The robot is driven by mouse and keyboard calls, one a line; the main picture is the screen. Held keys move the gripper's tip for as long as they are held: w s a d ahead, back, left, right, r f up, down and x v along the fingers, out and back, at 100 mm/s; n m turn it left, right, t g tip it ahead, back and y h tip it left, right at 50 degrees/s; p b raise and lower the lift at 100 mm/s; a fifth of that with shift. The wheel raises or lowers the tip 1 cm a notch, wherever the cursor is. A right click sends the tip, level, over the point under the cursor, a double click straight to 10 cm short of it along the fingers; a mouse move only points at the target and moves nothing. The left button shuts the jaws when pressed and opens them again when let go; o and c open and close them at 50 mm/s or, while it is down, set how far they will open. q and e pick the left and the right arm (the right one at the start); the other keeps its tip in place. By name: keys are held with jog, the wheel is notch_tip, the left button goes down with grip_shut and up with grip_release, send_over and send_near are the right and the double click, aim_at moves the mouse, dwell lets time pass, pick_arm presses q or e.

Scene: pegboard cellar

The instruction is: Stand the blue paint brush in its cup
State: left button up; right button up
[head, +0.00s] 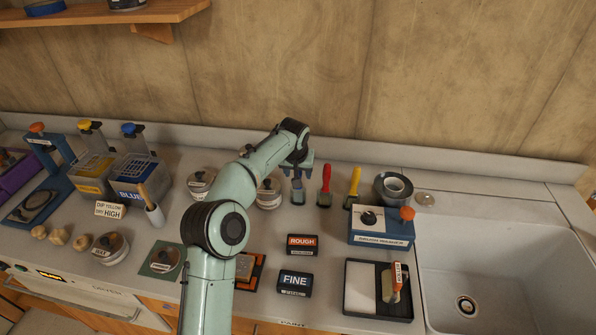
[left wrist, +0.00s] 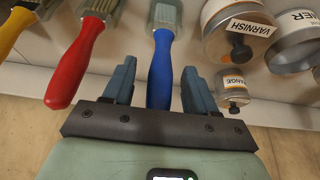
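The blue paint brush lies at the back of the counter, first in a row with a red brush (head: 326,187) and a yellow brush (head: 353,189). In the left wrist view the blue brush (left wrist: 161,72) has its handle between the two fingers, with gaps on both sides. My left gripper (head: 297,171) is open over the handle; in the head view it hides most of that brush, leaving the head end (head: 298,197) showing. I cannot tell which container is the brush's cup. My right gripper is not in view.
A varnish can (left wrist: 238,32) and a small orange-labelled jar (left wrist: 232,91) stand beside the brush. A BLUE tub (head: 134,190) is at left. A brush washer box (head: 381,233), a dark round bowl (head: 380,190) and a sink (head: 500,260) are at right.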

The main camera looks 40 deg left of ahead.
pick_arm(q)
jog(key=v, duration=1.3)
jog(key=shift+r+p, duration=0.2)
jog(key=shift+p, duration=0.15)
jog(key=shift+s+f, duration=0.1)
